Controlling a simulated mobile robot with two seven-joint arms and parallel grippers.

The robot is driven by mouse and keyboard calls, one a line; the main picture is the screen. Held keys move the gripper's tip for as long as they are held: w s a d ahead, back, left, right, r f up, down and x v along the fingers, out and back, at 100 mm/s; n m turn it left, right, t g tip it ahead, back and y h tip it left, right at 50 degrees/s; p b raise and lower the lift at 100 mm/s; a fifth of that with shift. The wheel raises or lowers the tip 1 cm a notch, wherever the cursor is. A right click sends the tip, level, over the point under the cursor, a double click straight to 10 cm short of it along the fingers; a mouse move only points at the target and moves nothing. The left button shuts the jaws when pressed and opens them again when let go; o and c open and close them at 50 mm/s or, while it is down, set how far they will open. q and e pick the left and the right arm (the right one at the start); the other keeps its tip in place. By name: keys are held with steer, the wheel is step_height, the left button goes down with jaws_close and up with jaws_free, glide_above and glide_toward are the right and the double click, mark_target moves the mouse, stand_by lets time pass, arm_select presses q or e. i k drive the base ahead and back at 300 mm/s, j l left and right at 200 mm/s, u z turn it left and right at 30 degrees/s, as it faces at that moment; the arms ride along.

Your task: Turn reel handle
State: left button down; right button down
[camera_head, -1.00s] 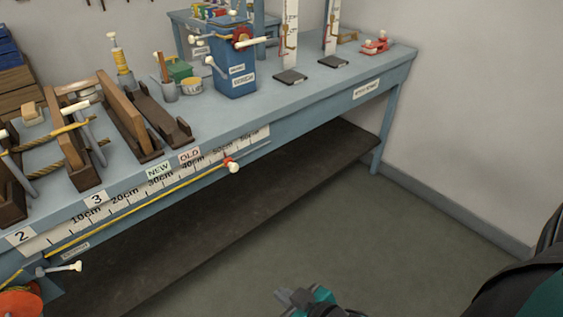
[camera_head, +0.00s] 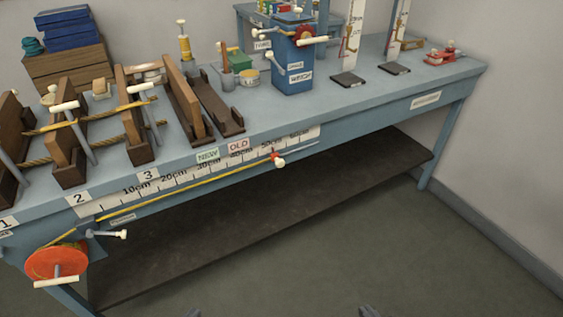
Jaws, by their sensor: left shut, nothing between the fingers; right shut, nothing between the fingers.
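An orange-red reel (camera_head: 50,262) is mounted on the bench front at the lower left. Its crank handle has a pale grip (camera_head: 56,281) across the front of the reel. A yellow cord (camera_head: 165,202) runs from near the reel along the ruler to a red clip with a white knob (camera_head: 279,162). A second small lever (camera_head: 108,234) with a white end sits just right of the reel.
The blue bench (camera_head: 300,110) carries wooden frames with rope (camera_head: 75,140), a blue bin with a crank (camera_head: 293,70) and measuring stands (camera_head: 352,40). A dark low shelf (camera_head: 270,210) lies beneath. The floor in front is clear.

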mark_target(57, 280)
steer(key=k+j+u, duration=0.1)
steer(key=j, duration=1)
steer(key=k+j+u, duration=0.1)
steer(key=j, duration=1)
steer(key=k+j+u, duration=0.1)
steer(key=j, duration=1)
